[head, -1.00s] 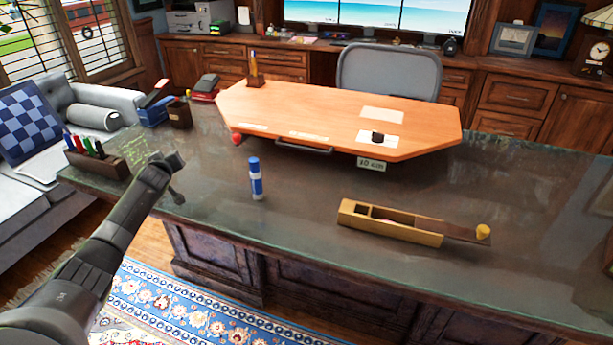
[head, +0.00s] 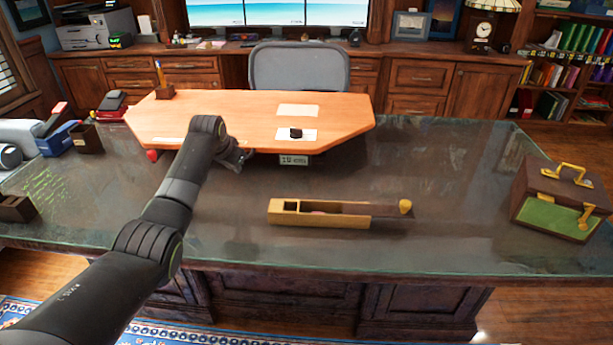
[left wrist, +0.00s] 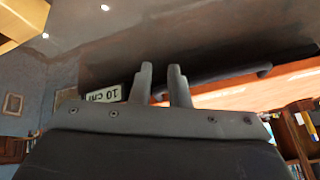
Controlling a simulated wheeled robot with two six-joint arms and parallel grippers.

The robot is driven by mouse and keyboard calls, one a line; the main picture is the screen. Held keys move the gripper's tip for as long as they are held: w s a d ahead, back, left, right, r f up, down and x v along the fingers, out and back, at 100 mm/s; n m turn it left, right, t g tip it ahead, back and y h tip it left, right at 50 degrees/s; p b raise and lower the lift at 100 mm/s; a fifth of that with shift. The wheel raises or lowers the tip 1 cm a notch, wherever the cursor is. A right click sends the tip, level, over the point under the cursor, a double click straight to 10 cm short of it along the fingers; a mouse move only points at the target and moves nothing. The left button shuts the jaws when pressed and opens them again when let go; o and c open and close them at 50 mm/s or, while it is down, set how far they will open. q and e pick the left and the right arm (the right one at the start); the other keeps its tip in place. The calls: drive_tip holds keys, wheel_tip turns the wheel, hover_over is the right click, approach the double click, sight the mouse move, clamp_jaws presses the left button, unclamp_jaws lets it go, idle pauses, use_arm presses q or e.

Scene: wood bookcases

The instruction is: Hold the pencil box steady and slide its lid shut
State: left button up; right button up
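The pencil box (head: 330,220) is a long yellow wooden box lying on the dark desk, right of my left gripper in the head view. Its dark brown lid (head: 372,209) is slid partly out past the right end, with a round yellow knob (head: 405,206) on it. The left part of the box is uncovered. My left gripper (head: 238,160) is above the desk, left of and beyond the box, not touching it. In the left wrist view its two fingers (left wrist: 162,82) stand apart with nothing between them. A yellow wooden corner, probably the box, shows there at top left. My right gripper is out of view.
An orange board (head: 220,112) with a "10 cm" tag (head: 295,160) lies beyond the box. A brown case (head: 540,190) with yellow handles stands at the right. A pen holder (head: 17,208) is at far left. The desk around the box is clear.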

use_arm(q)
drive_tip(key=s+d+r+m+g, duration=0.2)
drive_tip(key=s+d+m+g, duration=0.15)
drive_tip(key=d+m, duration=0.6)
drive_tip(key=m+g, duration=0.3)
drive_tip(key=m, duration=0.1)
approach(307, 214)
wheel_tip(307, 214, down, 10)
drive_tip(key=shift+f, duration=0.1)
clamp_jaws()
idle(0.4)
